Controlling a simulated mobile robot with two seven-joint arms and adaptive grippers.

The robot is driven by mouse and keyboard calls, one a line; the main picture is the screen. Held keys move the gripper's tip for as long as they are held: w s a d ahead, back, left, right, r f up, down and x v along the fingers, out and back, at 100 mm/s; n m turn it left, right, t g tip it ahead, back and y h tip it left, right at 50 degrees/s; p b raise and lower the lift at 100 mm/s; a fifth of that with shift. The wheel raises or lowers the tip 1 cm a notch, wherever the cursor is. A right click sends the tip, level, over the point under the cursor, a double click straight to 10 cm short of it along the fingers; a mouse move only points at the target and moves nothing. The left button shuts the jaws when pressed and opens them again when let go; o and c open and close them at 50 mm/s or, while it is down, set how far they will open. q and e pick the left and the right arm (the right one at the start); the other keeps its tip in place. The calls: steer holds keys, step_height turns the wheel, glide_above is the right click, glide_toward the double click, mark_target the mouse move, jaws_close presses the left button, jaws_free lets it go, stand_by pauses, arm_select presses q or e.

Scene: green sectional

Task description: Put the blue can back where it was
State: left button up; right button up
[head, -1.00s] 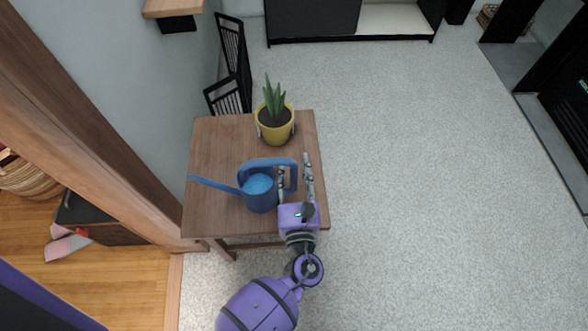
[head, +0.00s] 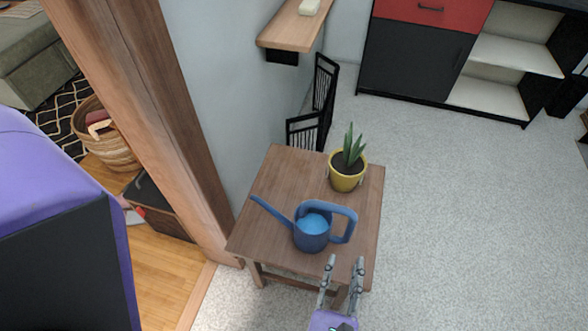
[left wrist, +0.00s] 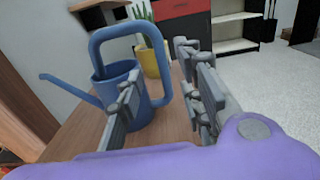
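The blue can is a watering can (head: 310,236) with a long spout to the left and a looped handle to the right. It stands upright on the small wooden table (head: 285,178), in front of the potted plant (head: 345,179). My left gripper (head: 343,266) is open and empty at the table's front edge, apart from the can's handle. In the left wrist view the can (left wrist: 130,78) is beyond the left finger of my gripper (left wrist: 156,68), which hides part of it. My right gripper is not in view.
A wooden wall shelf (head: 297,25) and a black rack (head: 324,85) are behind the table. A doorway post (head: 165,110) rises at its left. Grey floor (head: 470,220) lies clear to the right. A low cabinet (head: 412,60) stands at the back.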

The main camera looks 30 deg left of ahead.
arm_select(q)
steer(key=s+a+f+n+g+h, duration=0.1)
steer(key=s+a+f+n+g, duration=0.9)
steer(key=s+f+n, duration=0.45)
steer(key=s+a+r+n+h, duration=0.1)
steer(key=s+n, duration=0.3)
steer(key=n, duration=0.5)
steer(key=s+a+r+n+h, duration=0.2)
steer(key=s+a+n+h, duration=0.1)
steer(key=n, duration=0.5)
steer(key=shift+s+a+n+g, duration=0.3)
steer(key=shift+s+a+n, duration=0.05)
steer(key=shift+s+a, duration=0.35)
